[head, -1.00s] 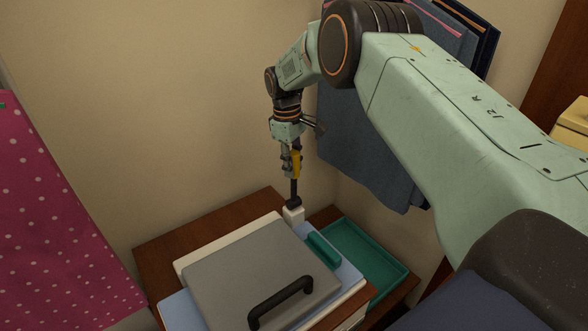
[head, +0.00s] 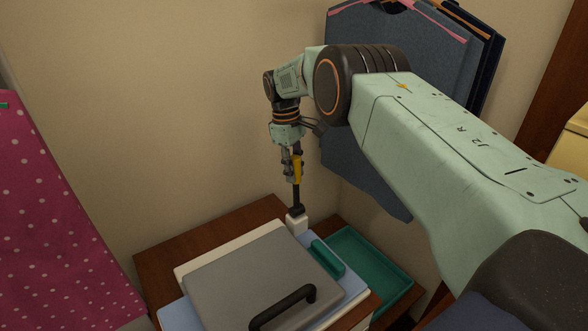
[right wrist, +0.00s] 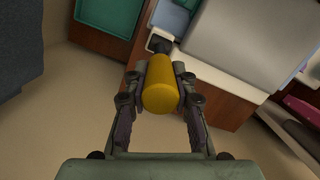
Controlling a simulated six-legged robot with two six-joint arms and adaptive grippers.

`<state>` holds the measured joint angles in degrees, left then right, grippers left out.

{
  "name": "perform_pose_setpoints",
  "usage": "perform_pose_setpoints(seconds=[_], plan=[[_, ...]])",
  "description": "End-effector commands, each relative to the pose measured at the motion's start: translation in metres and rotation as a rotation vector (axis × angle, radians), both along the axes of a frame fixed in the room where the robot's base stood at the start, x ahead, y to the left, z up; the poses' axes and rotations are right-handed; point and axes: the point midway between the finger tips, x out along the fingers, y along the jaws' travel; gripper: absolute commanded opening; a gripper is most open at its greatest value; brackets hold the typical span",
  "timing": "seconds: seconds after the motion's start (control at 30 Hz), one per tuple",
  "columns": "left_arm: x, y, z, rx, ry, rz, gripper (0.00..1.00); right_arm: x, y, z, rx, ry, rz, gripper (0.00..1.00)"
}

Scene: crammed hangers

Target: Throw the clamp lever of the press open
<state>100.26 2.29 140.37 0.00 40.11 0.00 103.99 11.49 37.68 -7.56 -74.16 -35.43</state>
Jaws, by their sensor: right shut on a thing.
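The press has a grey lid plate (head: 225,275) with a black handle (head: 284,305), seen in the head view at the bottom. Its clamp lever, a black rod (head: 296,196) with a yellow grip (head: 298,168), stands roughly upright from a white block (head: 297,225) at the back corner. My right gripper (head: 292,162) is shut on the yellow grip from above. In the right wrist view the yellow grip (right wrist: 161,88) sits between the two fingers of the right gripper (right wrist: 159,78), with the black pivot end beyond it. My left gripper is in neither view.
Light blue cloth (head: 352,279) lies under the lid. A green bar (head: 327,258) lies beside the lid, and a teal tray (head: 392,263) is to its right. Dark garments (head: 365,175) hang behind my right arm; a pink dotted cloth (head: 50,230) is at the left. The wall stands close behind.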

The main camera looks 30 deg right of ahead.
Motion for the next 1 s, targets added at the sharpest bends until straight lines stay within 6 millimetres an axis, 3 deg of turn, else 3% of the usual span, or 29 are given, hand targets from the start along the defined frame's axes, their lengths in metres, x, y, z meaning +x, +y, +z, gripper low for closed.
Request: perform_pose_setpoints(seconds=[0.3,0.67,1.0], plan=[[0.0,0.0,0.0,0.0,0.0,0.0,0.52,-0.001,0.0,-0.001,0.0,0.001,0.0,0.49],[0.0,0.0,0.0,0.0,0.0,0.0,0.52,0.001,0.0,0.005,0.0,-0.001,0.0,0.49],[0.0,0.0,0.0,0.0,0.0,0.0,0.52,0.011,0.003,0.065,-0.001,-0.005,0.0,0.49]])
